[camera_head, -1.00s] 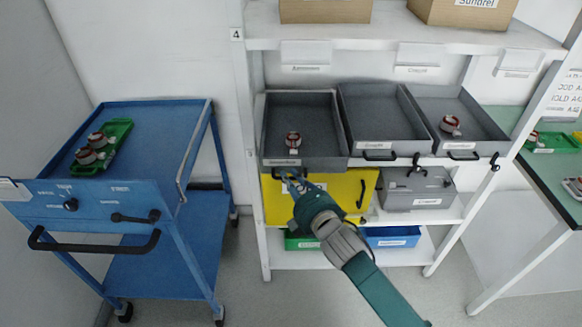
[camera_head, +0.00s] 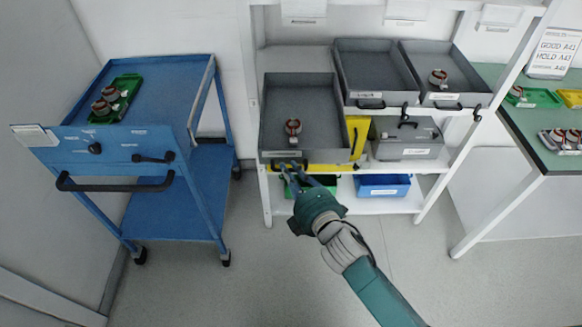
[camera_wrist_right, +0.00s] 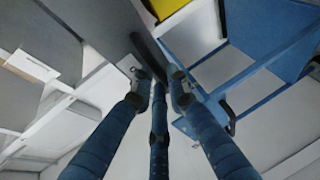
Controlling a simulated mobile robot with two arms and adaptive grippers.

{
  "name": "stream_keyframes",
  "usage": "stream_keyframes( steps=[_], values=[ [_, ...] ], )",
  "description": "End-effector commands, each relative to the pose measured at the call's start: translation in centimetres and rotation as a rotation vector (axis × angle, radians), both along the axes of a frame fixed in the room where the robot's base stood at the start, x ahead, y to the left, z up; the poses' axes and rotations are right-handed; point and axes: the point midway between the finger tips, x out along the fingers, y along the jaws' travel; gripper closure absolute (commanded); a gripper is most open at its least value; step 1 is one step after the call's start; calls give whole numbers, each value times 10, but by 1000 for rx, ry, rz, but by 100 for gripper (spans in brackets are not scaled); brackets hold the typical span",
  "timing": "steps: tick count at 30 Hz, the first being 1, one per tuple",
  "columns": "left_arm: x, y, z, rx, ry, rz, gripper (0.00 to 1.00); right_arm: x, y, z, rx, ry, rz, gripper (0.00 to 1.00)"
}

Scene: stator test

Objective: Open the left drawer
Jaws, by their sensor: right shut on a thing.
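The left drawer (camera_head: 340,128) is a grey open-topped tray on the white shelf, and it sticks out in front of the two drawers to its right. A red and silver stator (camera_head: 293,127) lies inside it. My right gripper (camera_head: 291,172) is at the drawer's front edge, shut on the drawer's dark handle, which it mostly hides in the head view. In the right wrist view a dark bar, the handle (camera_wrist_right: 146,52), lies between the fingers of the gripper (camera_wrist_right: 159,82). My left gripper is not in view.
The middle drawer (camera_head: 376,72) is empty, and the right drawer (camera_head: 468,90) holds a stator (camera_head: 438,78). A blue cart (camera_head: 165,98) stands at the left. A green table (camera_head: 510,110) is at the right. Floor in front of the shelf is clear.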

Motion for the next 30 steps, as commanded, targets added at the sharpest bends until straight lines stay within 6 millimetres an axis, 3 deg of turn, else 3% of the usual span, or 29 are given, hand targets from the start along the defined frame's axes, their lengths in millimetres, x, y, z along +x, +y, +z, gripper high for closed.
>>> stream_keyframes(
  steps=[10,11,14,24,30],
  values=[
    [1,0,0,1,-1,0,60,0,-1,-1,-3,1,-1,100],
    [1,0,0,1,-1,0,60,0,-1,-1,-3,1,-1,83],
    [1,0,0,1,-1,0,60,0,-1,-1,-2,1,-2,65],
    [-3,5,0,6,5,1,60,-3,-1,0,-1,1,-1,65],
    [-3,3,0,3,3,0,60,-30,-12,5,-1,2,0,65]
  ],
)
